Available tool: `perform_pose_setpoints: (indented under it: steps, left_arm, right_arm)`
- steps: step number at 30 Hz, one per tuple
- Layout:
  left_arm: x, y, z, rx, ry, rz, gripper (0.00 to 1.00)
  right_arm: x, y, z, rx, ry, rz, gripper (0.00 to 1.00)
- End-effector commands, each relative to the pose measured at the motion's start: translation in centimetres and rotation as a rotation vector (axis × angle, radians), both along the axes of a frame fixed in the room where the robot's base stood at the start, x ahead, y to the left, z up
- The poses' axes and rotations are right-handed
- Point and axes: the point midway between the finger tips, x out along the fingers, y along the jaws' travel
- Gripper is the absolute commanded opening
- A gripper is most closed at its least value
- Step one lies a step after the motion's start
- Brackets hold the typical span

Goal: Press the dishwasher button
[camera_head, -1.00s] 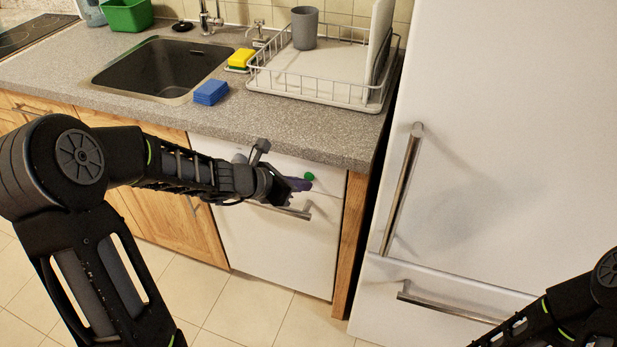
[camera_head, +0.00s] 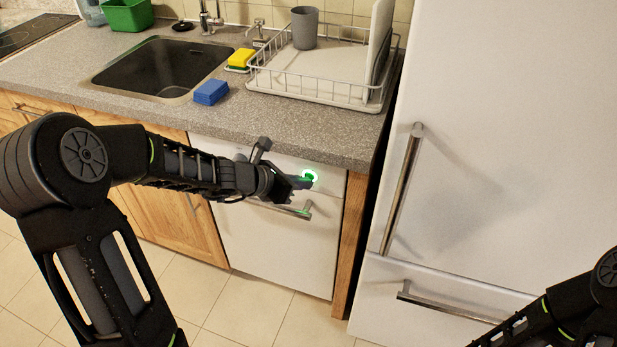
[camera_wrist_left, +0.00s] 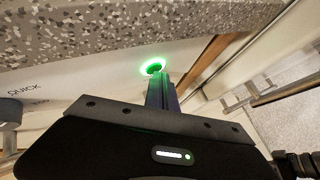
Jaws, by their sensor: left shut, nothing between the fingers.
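The white dishwasher (camera_head: 275,246) stands under the grey counter, with its door closed. Its round green button (camera_head: 310,177) is at the upper right of the front panel and has a bright glowing ring. The button with its lit ring also shows in the left wrist view (camera_wrist_left: 153,68). My left gripper (camera_head: 304,183) is shut and empty, its fingertips at the button. In the left wrist view the closed fingers (camera_wrist_left: 160,88) point at the button and overlap its lower part. Of my right arm only a part shows at the lower right; its gripper is out of view.
A metal dishwasher handle (camera_head: 300,211) lies just below the left gripper. The counter edge (camera_head: 300,147) overhangs above it. A wooden side panel (camera_head: 350,235) and a white fridge (camera_head: 500,130) stand to the right. A dish rack (camera_head: 320,98) sits on the counter.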

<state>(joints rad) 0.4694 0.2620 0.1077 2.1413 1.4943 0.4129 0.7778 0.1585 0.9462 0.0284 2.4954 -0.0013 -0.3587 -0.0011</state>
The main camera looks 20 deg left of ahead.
Motion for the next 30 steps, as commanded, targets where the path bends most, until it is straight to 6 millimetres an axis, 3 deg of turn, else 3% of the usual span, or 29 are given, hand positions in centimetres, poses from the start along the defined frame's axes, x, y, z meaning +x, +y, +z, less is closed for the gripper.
perform_pose_setpoints:
  steps: [9, 23, 30]
  left_arm:
    - [-1.3, 0.0, 0.0, 0.000, -0.001, 0.000, 0.00]
    - [-1.8, 0.0, 0.0, 0.001, 0.000, 0.001, 0.00]
    - [-3.8, 0.0, -0.1, 0.000, 0.000, 0.002, 0.00]
  right_arm:
    - [0.0, 0.0, -0.6, 0.000, 0.000, 0.000, 0.00]
    - [0.0, 0.0, -0.7, 0.000, 0.000, 0.000, 0.00]
    - [0.0, 0.0, -1.3, 0.000, 0.000, 0.000, 0.00]
